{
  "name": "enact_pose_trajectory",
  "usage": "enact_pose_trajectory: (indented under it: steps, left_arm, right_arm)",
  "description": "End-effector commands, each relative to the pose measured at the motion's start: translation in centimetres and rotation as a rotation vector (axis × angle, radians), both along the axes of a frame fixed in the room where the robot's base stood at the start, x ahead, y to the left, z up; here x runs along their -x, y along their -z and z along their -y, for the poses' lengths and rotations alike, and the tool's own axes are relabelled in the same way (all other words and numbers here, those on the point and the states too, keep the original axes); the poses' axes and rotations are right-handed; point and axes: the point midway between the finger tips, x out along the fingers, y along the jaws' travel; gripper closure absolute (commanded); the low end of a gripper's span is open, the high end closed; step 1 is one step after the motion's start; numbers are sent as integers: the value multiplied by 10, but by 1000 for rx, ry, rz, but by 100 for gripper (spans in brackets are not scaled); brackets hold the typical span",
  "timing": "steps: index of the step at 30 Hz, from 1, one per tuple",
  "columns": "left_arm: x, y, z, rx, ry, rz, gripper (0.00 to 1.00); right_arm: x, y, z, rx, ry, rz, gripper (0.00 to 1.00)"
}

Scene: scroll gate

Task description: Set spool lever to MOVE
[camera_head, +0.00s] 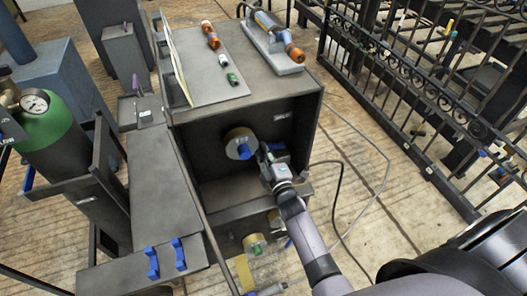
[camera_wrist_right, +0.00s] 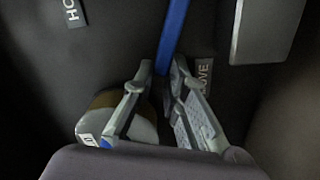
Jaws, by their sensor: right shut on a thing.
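The spool lever is a blue bar (camera_wrist_right: 172,35) in the right wrist view. It runs from the top edge down between the fingertips of my right gripper (camera_wrist_right: 164,78), which is shut on it. The MOVE label (camera_wrist_right: 203,76) lies just right of the lever's gripped end, partly behind a finger. In the head view my right gripper (camera_head: 268,153) is at the cabinet's open front, right of the spool (camera_head: 240,143), and hides most of the lever. My left gripper is not in view.
The dark cabinet (camera_head: 262,98) carries small bottles and an orange-tipped device (camera_head: 283,42) on top. A green gas cylinder (camera_head: 47,135) with a gauge stands at left. A black iron gate (camera_head: 400,90) stands at right. A cable loops over the floor.

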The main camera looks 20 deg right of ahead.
Motion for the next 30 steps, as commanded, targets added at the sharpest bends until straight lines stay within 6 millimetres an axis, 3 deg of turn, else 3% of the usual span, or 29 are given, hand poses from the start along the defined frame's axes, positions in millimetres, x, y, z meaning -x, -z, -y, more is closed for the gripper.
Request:
enact_pose_trajectory:
  steps: [2,3,12,23,30]
  left_arm:
    - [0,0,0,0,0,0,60]
    - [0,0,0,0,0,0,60]
    - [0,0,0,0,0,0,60]
    - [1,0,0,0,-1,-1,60]
    - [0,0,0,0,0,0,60]
  right_arm:
    - [0,1,0,6,-1,-3,100]
    - [0,1,0,6,-1,-3,86]
    - [0,1,0,2,-1,-2,67]
    - [5,1,-1,1,-1,-2,67]
    - [48,2,-3,1,-1,-5,67]
